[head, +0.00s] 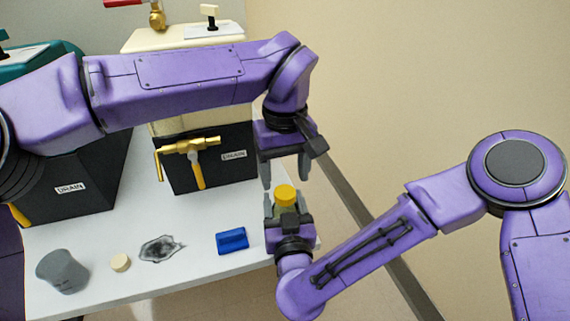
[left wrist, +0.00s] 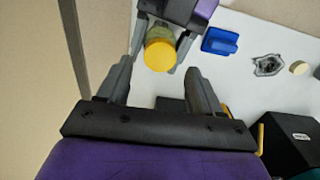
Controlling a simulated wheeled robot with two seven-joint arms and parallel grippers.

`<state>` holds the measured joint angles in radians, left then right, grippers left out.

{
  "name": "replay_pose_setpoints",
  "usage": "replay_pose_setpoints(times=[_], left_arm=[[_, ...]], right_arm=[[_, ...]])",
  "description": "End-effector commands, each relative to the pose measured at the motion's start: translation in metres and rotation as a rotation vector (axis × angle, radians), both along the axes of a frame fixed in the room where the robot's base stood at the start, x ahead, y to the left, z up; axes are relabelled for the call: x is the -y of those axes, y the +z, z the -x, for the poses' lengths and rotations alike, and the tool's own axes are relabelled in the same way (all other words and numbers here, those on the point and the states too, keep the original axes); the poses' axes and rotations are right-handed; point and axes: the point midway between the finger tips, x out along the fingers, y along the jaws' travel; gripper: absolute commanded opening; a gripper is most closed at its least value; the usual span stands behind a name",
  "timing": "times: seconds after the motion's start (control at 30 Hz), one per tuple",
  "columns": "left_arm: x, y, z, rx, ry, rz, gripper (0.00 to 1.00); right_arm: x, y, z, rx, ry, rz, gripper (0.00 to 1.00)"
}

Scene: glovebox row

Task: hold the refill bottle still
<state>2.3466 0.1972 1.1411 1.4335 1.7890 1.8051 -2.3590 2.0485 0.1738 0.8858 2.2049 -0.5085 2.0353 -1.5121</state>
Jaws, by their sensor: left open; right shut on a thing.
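The refill bottle (head: 285,196) has a yellow cap and stands upright near the right edge of the white table. It also shows in the left wrist view (left wrist: 160,52), with its greenish body below the cap. My right gripper (head: 286,208) is shut on the bottle's body from the near side. My left gripper (head: 285,172) is above and just behind the cap, pointing down. Its fingers are apart and empty, and in the left wrist view they (left wrist: 157,82) lie short of the cap. The bottle's lower part is hidden by the right gripper.
On the table (head: 205,275) are a blue block (head: 232,240), a dark stain-like patch (head: 161,249), a cream disc (head: 120,262) and a grey cup (head: 62,271). Black drain boxes (head: 215,172) with a brass valve (head: 190,148) stand behind. The table's right edge is close to the bottle.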

Motion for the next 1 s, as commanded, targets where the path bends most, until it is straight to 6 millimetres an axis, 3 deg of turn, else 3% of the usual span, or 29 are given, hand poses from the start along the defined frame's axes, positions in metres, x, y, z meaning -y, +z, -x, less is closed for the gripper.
replay_pose_setpoints(times=[0.2,0.53,0.57,0.73,0.9,1.0], left_arm=[[0.0,-0.034,0.001,-0.002,0.0,0.0,0.65],[0.0,-0.042,0.0,-0.001,0.0,0.001,0.65],[0.0,-0.042,0.0,0.0,0.0,0.001,0.62],[0.0,-0.042,0.0,0.0,0.0,0.001,0.08],[0.0,-0.042,0.0,0.0,0.013,0.001,0.08],[0.0,-0.042,0.0,0.0,0.123,0.001,0.08]], right_arm=[[0.0,0.0,0.0,0.0,0.0,0.0,0.0],[0.0,0.0,0.0,0.0,0.0,0.0,0.0],[0.0,0.0,0.0,0.0,0.0,0.0,0.0],[0.0,0.0,0.0,0.0,0.0,0.0,0.0],[0.0,0.0,0.0,0.0,0.0,0.0,0.0],[0.0,0.0,0.0,0.0,0.0,0.0,0.0]])
